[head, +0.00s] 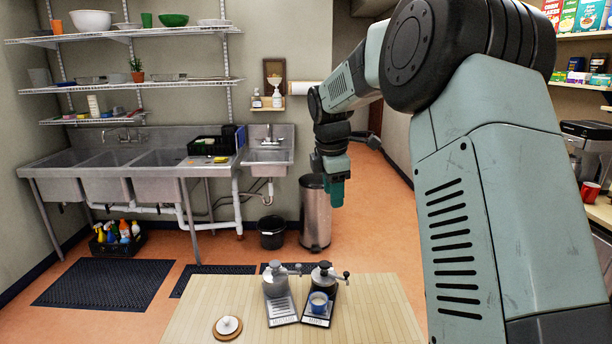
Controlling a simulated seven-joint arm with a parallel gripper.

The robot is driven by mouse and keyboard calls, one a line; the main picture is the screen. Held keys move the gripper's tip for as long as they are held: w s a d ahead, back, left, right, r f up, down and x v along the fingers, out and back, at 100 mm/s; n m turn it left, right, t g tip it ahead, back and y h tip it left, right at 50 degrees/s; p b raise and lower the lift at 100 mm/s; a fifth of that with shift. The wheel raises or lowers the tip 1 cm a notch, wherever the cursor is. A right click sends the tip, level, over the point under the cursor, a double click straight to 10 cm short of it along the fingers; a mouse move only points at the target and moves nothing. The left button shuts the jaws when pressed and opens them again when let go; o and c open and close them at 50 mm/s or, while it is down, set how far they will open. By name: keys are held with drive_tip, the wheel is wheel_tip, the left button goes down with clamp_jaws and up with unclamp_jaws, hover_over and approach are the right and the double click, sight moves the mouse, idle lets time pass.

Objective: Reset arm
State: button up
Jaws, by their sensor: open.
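My arm reaches in from the right of the head view and bends down in the middle. My gripper (337,200) hangs pointing down above the far side of the wooden table (210,310). It is open, with nothing seen in it and nothing touching it; its fingers are small and partly hidden at this angle.
Two small machines with crank handles, one grey (275,285) and one dark (324,271), stand on the table. A blue cup (319,305) sits on the dark one's base. A white-knobbed round wooden item (228,326) lies to their left. A steel bin (315,215) stands behind.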

drive_tip(key=s+a+r+m+t, duration=0.15)
drive_tip(key=s+r+m, duration=0.35)
drive_tip(key=s+r, duration=0.5)
drive_tip(key=s+r+m+t, duration=0.3)
drive_tip(key=s+r+m, duration=0.3)
drive_tip(key=s, duration=0.7)
drive_tip(key=s+d+f+m, duration=0.2)
drive_tip(key=s+f+m, duration=0.2)
drive_tip(key=s, duration=0.3)
drive_tip(key=s+d+f+m+g+y, duration=0.1)
drive_tip(key=s+d+f+m, duration=0.2)
drive_tip(key=s, duration=0.5)
drive_tip(key=shift+f+m, duration=0.55)
drive_tip(key=shift+m, duration=0.35)
